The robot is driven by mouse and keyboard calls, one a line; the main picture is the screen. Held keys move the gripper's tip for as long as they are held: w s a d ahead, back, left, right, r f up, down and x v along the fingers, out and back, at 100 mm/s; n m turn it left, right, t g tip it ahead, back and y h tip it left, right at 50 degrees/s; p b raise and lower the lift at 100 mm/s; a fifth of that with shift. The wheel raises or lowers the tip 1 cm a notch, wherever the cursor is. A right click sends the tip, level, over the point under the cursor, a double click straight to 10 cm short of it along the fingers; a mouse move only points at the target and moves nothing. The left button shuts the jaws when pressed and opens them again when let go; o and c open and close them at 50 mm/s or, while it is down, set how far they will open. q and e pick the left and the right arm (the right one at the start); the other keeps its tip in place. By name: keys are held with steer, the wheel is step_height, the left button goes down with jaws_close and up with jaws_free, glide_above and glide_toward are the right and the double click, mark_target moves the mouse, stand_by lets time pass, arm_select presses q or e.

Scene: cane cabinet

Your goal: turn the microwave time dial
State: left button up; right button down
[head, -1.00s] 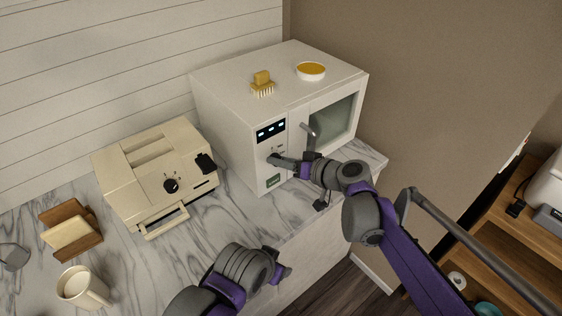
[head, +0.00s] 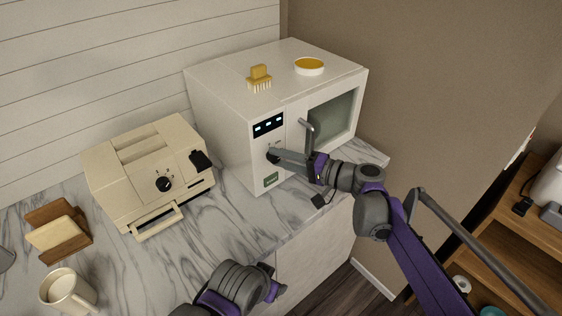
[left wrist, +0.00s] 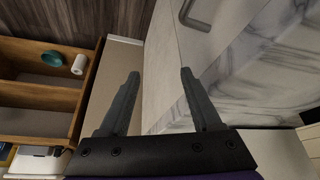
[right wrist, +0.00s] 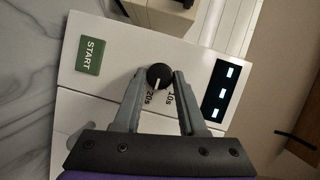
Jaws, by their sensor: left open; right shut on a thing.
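The white microwave (head: 222,122) stands on the marble counter at the back. Its black round time dial (right wrist: 159,77), with a white pointer line and "10s" and "20s" marks beside it, shows in the right wrist view. My right gripper (right wrist: 160,74) has its two fingertips on either side of the dial and is shut on it. In the head view my right gripper (head: 275,156) hides most of the dial. My left gripper (left wrist: 159,73) is open and empty, in front of the counter edge; in the head view it shows low (head: 276,284).
The microwave has a lit display (head: 268,125), a green START button (right wrist: 90,55) and a door handle (head: 308,130) close to my right gripper. A cream toaster (head: 150,170) stands left; a mug (head: 68,292) is in front.

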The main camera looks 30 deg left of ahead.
steer(key=shift+f+m+b, duration=0.1)
steer(key=shift+m+b, duration=0.2)
steer(key=shift+m, duration=0.2)
steer(key=shift+y, duration=0.3)
steer(key=shift+c, duration=2.3)
jaws_free()
steer(key=shift+d, duration=0.1)
steer(key=d, duration=1)
steer(key=shift+d+r+b, duration=0.3)
steer(key=shift+b, duration=0.15)
